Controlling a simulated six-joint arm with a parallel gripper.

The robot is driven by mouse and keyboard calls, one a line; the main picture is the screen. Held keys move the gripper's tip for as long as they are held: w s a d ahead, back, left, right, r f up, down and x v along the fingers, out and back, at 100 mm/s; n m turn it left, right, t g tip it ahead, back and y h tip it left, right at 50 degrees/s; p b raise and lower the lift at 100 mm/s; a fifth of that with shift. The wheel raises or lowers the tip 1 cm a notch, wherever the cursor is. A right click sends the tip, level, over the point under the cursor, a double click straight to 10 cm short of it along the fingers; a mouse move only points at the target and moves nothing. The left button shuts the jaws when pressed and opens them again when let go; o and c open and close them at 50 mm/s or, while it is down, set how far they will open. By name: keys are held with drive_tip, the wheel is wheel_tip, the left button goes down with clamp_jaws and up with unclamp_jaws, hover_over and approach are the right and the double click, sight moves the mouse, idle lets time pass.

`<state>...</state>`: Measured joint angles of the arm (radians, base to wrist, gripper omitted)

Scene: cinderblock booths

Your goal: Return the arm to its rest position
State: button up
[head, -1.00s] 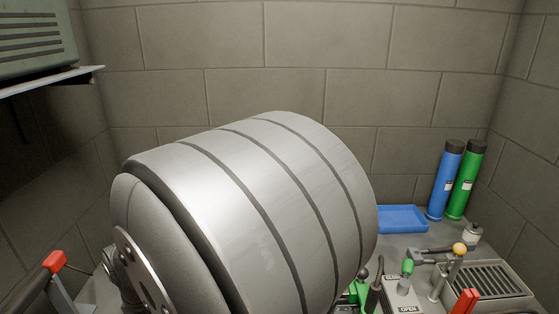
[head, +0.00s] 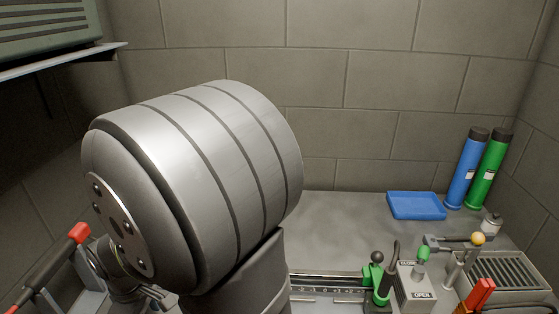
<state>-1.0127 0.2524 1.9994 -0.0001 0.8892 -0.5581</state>
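A large grey cylindrical link of my own arm fills the left and middle of the head view. My gripper is not in view; the arm link or the frame edge hides it. No held object can be seen.
A blue tray (head: 416,205) lies on the grey bench (head: 345,225). Blue (head: 467,170) and green (head: 489,170) cylinders stand in the right corner. A control box (head: 415,288), a green lever device (head: 378,280), a grated basin (head: 500,272) and a red-handled lever (head: 55,262) are near the front. A shelf (head: 65,60) juts out upper left.

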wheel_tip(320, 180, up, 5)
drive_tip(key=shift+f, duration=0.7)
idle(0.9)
